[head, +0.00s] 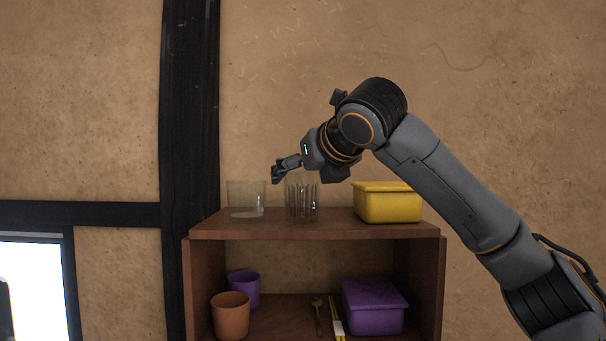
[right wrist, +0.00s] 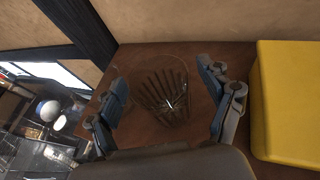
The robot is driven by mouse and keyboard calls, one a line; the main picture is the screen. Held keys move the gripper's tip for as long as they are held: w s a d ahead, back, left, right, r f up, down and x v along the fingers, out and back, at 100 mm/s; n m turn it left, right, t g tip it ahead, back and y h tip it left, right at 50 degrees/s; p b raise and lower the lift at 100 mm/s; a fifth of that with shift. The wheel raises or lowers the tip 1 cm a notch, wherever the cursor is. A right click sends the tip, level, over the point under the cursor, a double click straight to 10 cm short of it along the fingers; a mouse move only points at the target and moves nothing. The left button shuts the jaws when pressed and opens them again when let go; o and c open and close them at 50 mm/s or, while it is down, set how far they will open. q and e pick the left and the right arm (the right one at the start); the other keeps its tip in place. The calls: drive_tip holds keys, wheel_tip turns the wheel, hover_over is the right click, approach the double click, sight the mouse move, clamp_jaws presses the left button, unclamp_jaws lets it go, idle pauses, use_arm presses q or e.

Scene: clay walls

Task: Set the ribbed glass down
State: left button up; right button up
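The ribbed glass (head: 302,203) is clear and stands upright on the top board of the brown shelf (head: 330,230), between a plain clear glass and a yellow box. My right gripper (head: 298,172) is at the height of its rim, coming from the right. In the right wrist view the ribbed glass (right wrist: 163,98) is between the two spread fingers of my right gripper (right wrist: 167,100). A gap shows on the right finger's side; the left finger is close to the rim. My left gripper is not in view.
The plain glass (head: 246,199) stands just left of the ribbed one. The yellow lidded box (head: 388,204) is to the right. Below are an orange cup (head: 231,316), a purple cup (head: 244,289), a purple box (head: 374,306) and a spoon (head: 318,314). A wall is behind.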

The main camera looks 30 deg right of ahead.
drive_tip(key=shift+r, duration=0.1)
drive_tip(key=shift+s, duration=0.25)
drive_tip(key=b+v, duration=0.4)
drive_tip(key=v, duration=0.7)
drive_tip(key=shift+s+r+b, duration=0.2)
drive_tip(key=shift+r+b, duration=0.05)
drive_tip(key=shift+b, duration=0.15)
